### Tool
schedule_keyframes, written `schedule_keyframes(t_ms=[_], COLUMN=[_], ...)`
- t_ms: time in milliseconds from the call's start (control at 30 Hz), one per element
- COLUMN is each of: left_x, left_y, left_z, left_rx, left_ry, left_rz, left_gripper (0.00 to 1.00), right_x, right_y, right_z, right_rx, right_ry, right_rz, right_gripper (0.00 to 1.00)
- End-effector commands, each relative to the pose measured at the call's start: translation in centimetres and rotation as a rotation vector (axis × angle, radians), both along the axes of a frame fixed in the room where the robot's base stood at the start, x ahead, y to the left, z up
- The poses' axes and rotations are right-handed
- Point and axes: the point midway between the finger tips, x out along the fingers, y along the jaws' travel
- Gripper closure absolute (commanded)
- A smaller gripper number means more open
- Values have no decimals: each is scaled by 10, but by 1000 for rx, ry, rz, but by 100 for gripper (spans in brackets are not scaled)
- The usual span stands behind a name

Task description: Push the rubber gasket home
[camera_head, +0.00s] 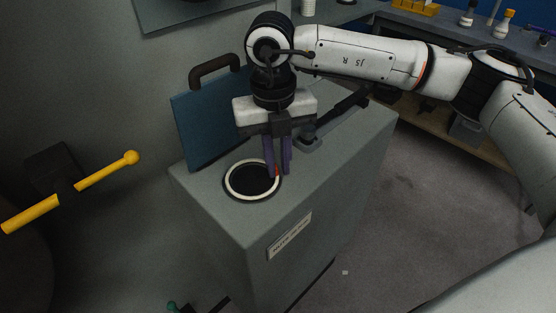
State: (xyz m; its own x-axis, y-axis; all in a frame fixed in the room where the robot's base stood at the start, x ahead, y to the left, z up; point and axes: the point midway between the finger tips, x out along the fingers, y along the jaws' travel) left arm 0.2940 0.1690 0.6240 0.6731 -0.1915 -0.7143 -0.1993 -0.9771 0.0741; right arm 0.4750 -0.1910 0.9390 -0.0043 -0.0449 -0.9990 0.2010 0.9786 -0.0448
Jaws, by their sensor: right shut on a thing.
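A pale ring (229,187), which looks like the rubber gasket, lies around a dark round opening (250,180) in the top of a grey cabinet (220,211). A dark rim surrounds the ring. My right gripper (277,173) points down from above, its purple fingers at the ring's right edge. They are closed together, and a small red patch shows by the tips. The fingers hide that part of the ring, so I cannot tell how it sits there. My left gripper is not in view.
A blue lid or panel (200,125) with a brown handle (213,69) stands upright behind the opening. A yellow bar with a ball end (105,176) sticks out at the left. A workbench with bottles (468,14) stands at the back right. Grey floor is clear at the right.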

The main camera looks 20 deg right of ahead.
Motion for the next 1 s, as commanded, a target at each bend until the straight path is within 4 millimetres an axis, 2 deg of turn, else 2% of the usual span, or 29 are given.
schedule_keyframes(t_ms=[67, 100, 233, 600, 767, 1000], left_x=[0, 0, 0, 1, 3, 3], left_y=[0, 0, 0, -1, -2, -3], left_z=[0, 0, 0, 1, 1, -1], left_rx=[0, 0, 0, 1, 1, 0], left_ry=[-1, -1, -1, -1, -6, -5], left_rz=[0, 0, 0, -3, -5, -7], left_gripper=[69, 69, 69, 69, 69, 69], right_x=[0, 0, 0, 0, 1, 1], right_y=[0, 0, 0, 0, 2, 4], right_z=[-1, -1, -1, 2, 28, 75], right_rx=[-1, -1, -1, 0, 0, 1], right_ry=[2, 2, 2, 0, -3, -2], right_rz=[0, 1, 0, 0, 1, 0], right_gripper=[100, 85, 65, 65, 65, 65])
